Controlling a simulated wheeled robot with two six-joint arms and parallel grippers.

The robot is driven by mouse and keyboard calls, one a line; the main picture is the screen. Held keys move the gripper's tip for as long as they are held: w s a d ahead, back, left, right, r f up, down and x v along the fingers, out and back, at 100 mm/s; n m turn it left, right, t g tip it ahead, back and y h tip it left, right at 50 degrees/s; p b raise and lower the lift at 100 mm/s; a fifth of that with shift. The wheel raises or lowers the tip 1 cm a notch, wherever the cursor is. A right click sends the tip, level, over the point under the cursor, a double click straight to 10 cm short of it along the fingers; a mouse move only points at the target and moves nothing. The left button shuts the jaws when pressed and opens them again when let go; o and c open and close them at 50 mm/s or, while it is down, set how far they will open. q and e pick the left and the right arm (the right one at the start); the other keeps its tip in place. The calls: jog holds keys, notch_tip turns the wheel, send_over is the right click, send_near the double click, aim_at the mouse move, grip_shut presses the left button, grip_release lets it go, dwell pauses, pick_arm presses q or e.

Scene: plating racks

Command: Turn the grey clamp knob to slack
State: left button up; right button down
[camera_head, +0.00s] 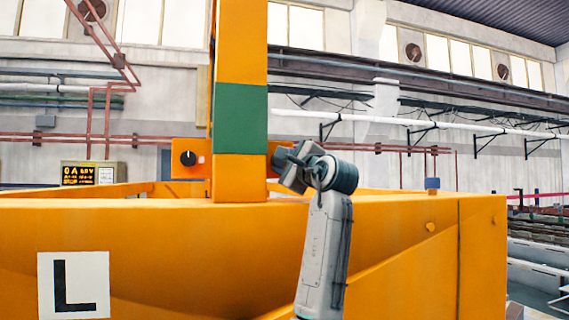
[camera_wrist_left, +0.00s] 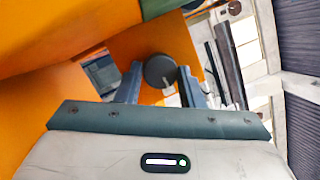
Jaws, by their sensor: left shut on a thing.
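The grey clamp knob (camera_wrist_left: 159,71) shows in the left wrist view as a dark round knob with a pale pointer line, on an orange plate (camera_wrist_left: 143,40). My left gripper (camera_wrist_left: 160,76) has one finger on each side of it and is shut on it. In the head view my left gripper (camera_head: 281,158) is at the right side of the upright orange post (camera_head: 240,100) with a green band. The knob it holds cannot be made out there. My right gripper is in neither view.
A black knob (camera_head: 188,158) with a pale mark sits on an orange plate left of the post. A lit display (camera_head: 83,174) stands further left. A wide orange beam (camera_head: 180,225) with an "L" label (camera_head: 73,285) crosses in front.

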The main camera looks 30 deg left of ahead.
pick_arm(q)
jog(key=n+g, duration=0.1)
jog(key=n, duration=0.4)
jog(key=shift+d+r+n+g+h, duration=0.1)
jog(key=shift+r+n+g+h, duration=0.05)
jog(key=shift+n+g+h, duration=0.2)
jog(key=n+h, duration=0.1)
jog(key=n, duration=0.2)
jog(key=shift+g+p, duration=0.25)
jog(key=shift+p, duration=0.1)
jog(key=n, duration=0.2)
jog(key=n+h, duration=0.1)
jog(key=n, duration=0.1)
jog(key=shift+r+h, duration=0.15)
jog(key=shift+h, duration=0.1)
jog(key=shift+n+h, duration=0.6)
jog(key=shift+n, duration=1.05)
jog(key=o, duration=0.9)
jog(key=shift+o, duration=0.4)
jog(key=shift+r, duration=0.1)
